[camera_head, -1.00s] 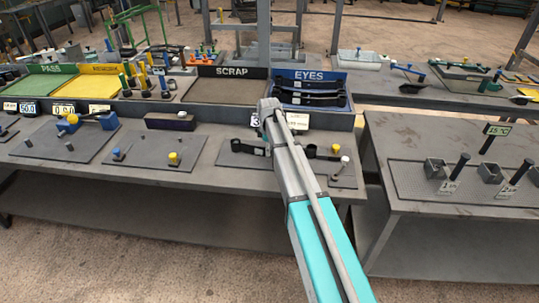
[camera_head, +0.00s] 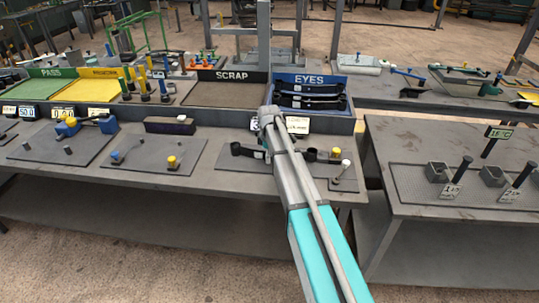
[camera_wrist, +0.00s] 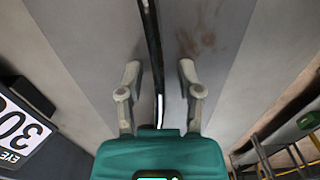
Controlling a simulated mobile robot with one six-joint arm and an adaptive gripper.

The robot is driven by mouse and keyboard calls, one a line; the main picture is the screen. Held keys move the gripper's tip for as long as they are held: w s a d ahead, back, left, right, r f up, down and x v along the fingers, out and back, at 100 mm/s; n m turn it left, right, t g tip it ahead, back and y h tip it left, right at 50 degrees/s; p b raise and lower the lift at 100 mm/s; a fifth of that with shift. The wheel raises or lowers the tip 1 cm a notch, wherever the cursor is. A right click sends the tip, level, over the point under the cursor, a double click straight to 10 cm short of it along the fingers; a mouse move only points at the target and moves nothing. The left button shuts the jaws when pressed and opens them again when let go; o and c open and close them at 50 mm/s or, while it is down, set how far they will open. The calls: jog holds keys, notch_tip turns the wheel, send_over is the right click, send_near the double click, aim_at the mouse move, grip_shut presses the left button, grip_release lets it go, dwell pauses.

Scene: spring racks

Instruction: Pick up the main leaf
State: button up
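The main leaf appears to be the long black bar (camera_head: 247,151) lying on the near bench below the blue bin. Its middle is hidden behind my arm, and a round eye end (camera_head: 310,154) shows to the right. In the wrist view a thin black bar (camera_wrist: 152,45), apparently this leaf seen edge-on, runs between the two fingers of my gripper (camera_wrist: 160,72). The gripper is open, with a visible gap on each side of the bar. In the head view my gripper is hidden behind my arm.
A blue EYES bin (camera_head: 310,80) holding black leaves (camera_head: 310,88) stands behind. The SCRAP tray (camera_head: 229,92) is left of it. A small fixture with a white knob (camera_head: 346,163) is right of the leaf. A "300" sign (camera_wrist: 22,128) is close on the left in the wrist view.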

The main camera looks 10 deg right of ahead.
grip_shut()
jog(key=shift+r, duration=0.15)
dwell(0.4)
jog(key=shift+w+r+p, duration=0.1)
jog(key=shift+r+p, duration=0.05)
jog(key=shift+p, duration=0.25)
notch_tip(320, 180, up, 9)
jog(key=p, duration=0.9)
jog(key=shift+r, duration=0.15)
